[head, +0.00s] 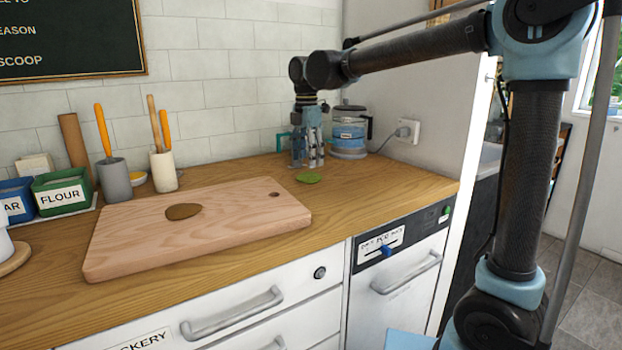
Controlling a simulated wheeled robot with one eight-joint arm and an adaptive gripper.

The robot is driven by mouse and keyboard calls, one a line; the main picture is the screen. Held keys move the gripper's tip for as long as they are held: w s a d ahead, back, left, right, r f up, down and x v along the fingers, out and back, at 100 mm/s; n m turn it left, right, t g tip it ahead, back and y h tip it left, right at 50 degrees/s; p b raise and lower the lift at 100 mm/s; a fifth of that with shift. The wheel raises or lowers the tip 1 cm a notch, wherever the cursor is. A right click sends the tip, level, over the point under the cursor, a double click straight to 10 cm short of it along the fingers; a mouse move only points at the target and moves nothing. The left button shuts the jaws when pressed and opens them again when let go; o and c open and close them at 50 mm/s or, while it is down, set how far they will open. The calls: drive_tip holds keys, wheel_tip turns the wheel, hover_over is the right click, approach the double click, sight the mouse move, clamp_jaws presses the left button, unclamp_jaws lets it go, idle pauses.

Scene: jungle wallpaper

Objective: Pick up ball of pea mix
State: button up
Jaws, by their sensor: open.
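A small green, flattened lump (308,178), which looks like the pea mix, lies on the wooden worktop (385,190), to the right of the cutting board's far corner. My gripper (307,164) points down just behind it, low over the worktop near the tiled wall. Its fingers are apart, and I see nothing held between them. The green lump is in front of the fingers in the picture; I cannot tell the exact gap.
A wooden cutting board (120,240) with a brown flat patty (183,211) lies left. A glass jug appliance (348,135) stands close right of my gripper. Utensil pots (164,171) and a green flour box (60,194) stand at the back left. The worktop's right front is clear.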

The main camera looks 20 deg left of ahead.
sight(309, 176)
drive_tip(key=shift+d+f, duration=0.15)
drive_tip(key=shift+f, duration=1.15)
drive_tip(key=shift+d+f, duration=0.15)
drive_tip(key=shift+f, duration=1.15)
drive_tip(key=c, duration=1.2)
